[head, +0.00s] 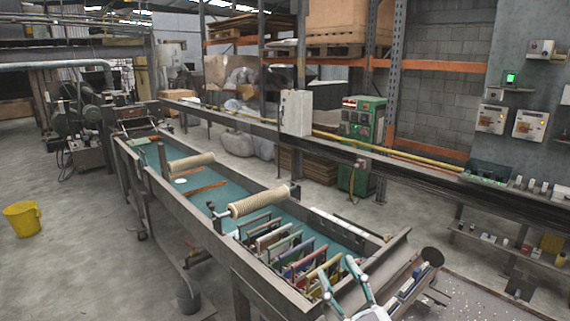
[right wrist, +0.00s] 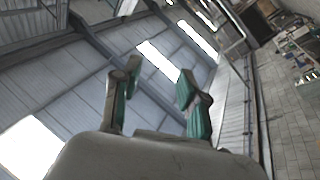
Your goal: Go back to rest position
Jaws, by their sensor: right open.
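My right gripper (head: 343,274) shows at the bottom of the head view, its two fingers raised and spread, near the right end of the long trough. My left gripper is in neither view.
A long metal trough (head: 183,230) with a teal bed carries two mesh rollers (head: 264,201). A yellow bucket (head: 22,218) stands on open floor at the left. A green cabinet (head: 362,130) and a shelf rack stand behind. A wall panel with small devices (head: 491,119) is at the right.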

